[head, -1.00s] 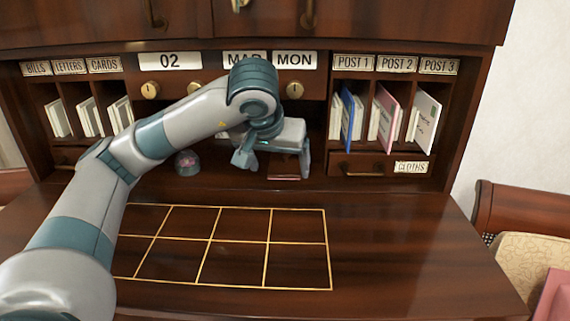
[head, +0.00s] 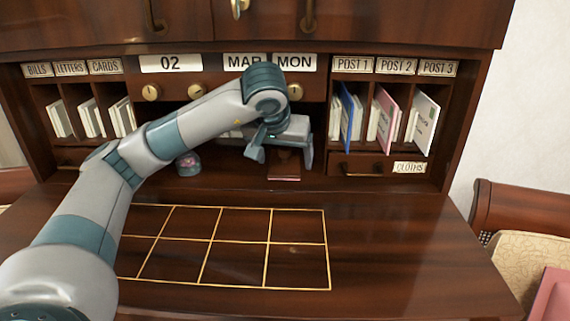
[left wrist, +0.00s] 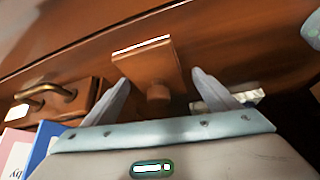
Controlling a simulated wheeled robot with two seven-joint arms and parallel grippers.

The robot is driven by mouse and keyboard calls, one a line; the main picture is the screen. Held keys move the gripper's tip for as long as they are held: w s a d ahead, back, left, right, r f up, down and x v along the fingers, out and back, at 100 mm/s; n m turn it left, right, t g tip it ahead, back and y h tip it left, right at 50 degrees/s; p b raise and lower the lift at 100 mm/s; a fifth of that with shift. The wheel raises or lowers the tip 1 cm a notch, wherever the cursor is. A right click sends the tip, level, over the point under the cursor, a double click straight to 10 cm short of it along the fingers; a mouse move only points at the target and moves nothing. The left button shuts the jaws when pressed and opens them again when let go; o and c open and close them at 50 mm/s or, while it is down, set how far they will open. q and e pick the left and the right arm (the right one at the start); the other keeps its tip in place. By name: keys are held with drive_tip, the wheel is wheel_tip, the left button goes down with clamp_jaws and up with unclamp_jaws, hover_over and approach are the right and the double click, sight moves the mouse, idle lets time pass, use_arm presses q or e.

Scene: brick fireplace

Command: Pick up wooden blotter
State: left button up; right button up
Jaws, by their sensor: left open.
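The wooden blotter (head: 285,174), a small reddish-brown block, rests at the back of the desk, below the date panel. In the left wrist view the wooden blotter (left wrist: 146,62) shows a flat plate with a round knob. My left gripper (head: 281,160) is open above it, with fingers spread to either side. In the left wrist view the open left gripper (left wrist: 160,82) has the knob between its fingers, with no finger visibly touching it. My gripper and wrist partly hide the blotter in the head view. My right gripper is not in view.
A small round paperweight (head: 188,164) stands left of the gripper. Letter slots with envelopes (head: 384,118) and a drawer (head: 365,168) labelled CLOTHS are at the right. The front desktop (head: 400,250) is clear, with a gold grid (head: 212,241).

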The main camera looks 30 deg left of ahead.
use_arm(q)
drive_tip(key=c, duration=1.3)
drive_tip(key=shift+c, duration=0.2)
drive_tip(key=shift+r, duration=0.1)
